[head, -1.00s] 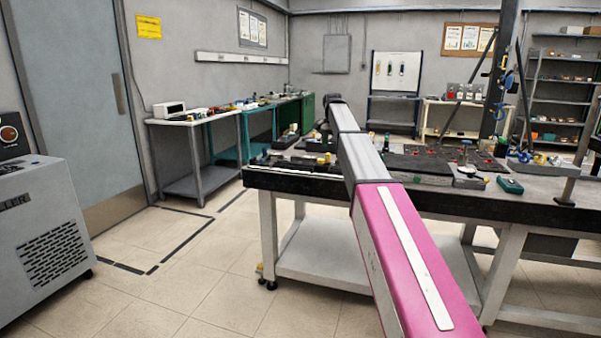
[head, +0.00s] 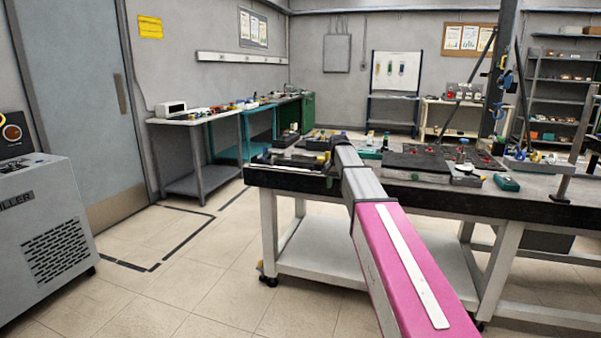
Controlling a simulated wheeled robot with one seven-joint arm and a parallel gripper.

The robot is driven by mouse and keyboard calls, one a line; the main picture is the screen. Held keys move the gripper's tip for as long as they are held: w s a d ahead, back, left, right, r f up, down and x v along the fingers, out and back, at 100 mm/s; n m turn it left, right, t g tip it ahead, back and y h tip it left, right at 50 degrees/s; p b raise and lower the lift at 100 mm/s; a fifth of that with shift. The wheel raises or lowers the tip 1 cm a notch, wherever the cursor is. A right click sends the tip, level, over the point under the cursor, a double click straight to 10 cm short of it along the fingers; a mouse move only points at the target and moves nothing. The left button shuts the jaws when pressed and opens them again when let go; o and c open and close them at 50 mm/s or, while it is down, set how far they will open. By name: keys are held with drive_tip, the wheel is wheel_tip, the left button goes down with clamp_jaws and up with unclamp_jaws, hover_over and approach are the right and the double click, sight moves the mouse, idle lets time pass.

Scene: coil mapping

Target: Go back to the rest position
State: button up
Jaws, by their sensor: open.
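My arm, with its pink link and grey links, reaches from the bottom right up over the near edge of the optical bench (head: 300,181). Its far end shows above the left part of the bench. I see nothing held.
The bench top carries black plates, small optics and a green box (head: 506,182). A grey chiller (head: 45,235) stands at the left. A side table (head: 190,120) lines the left wall. The tiled floor (head: 190,270) between chiller and bench is clear.

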drive_tip(key=s+d+f+n, duration=0.2)
drive_tip(key=s+f, duration=1.1)
drive_tip(key=s, duration=0.4)
drive_tip(key=s+d+f+n, duration=0.2)
drive_tip(key=s+f, duration=1.2)
drive_tip(key=s, duration=0.3)
drive_tip(key=shift+n, duration=0.4)
